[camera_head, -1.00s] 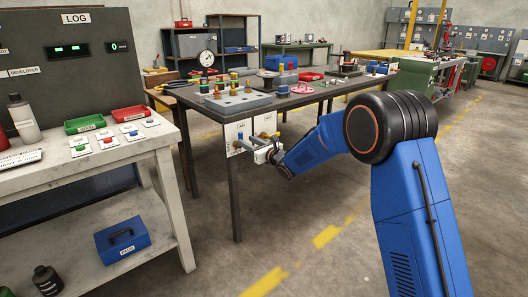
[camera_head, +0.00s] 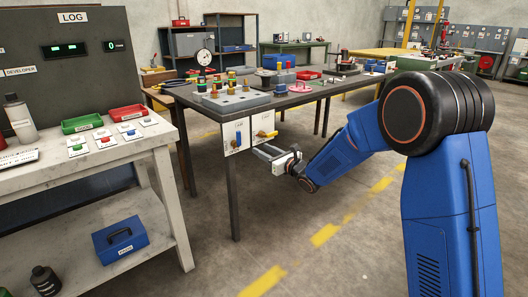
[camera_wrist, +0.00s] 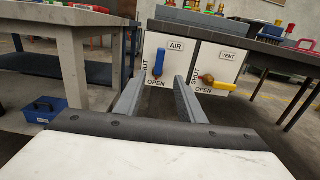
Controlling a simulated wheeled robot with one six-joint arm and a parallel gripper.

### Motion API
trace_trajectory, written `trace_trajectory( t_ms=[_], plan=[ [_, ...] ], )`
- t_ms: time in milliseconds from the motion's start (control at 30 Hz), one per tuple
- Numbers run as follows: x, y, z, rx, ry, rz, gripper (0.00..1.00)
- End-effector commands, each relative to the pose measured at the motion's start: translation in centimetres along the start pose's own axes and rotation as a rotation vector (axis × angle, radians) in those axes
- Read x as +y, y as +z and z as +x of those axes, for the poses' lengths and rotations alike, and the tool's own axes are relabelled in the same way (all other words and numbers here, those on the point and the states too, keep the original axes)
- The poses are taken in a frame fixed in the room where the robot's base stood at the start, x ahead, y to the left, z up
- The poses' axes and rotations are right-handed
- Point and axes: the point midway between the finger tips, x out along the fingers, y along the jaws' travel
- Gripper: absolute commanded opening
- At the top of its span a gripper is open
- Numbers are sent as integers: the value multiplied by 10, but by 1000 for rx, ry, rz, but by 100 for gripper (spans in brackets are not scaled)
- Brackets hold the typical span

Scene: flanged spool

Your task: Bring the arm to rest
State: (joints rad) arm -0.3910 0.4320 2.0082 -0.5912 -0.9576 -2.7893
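My gripper (camera_head: 256,149) hangs in front of the valve panels at the table's front edge, apart from them as far as I can see. In the wrist view my gripper (camera_wrist: 159,80) has its two grey fingers apart with nothing between them. The AIR panel (camera_wrist: 178,66) has a blue handle (camera_wrist: 159,62) standing upright. The VENT panel (camera_wrist: 232,67) beside it has a yellow handle (camera_wrist: 222,87) lying nearly level, pointing right. Both panels also show in the head view, with the blue handle (camera_head: 239,138) and yellow handle (camera_head: 267,134) clear of the fingers.
A pale bench (camera_head: 90,168) at left holds green and red trays. A blue toolbox (camera_head: 120,239) sits on its lower shelf. The floor is open.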

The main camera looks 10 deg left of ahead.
Motion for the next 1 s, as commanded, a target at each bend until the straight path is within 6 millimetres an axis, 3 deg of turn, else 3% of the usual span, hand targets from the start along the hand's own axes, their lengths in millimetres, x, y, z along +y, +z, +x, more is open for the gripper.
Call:
trace_trajectory(
  t_ms=[167, 367, 700, 1000],
  plan=[
    [-4, 5, -5, 7, -15, 24, 36],
    [-34, 28, -42, 64, -132, 229, 36],
    [-84, 65, -156, 113, -456, 778, 36],
    [-96, 79, -274, 36, -761, 1280, 36]
  ],
)
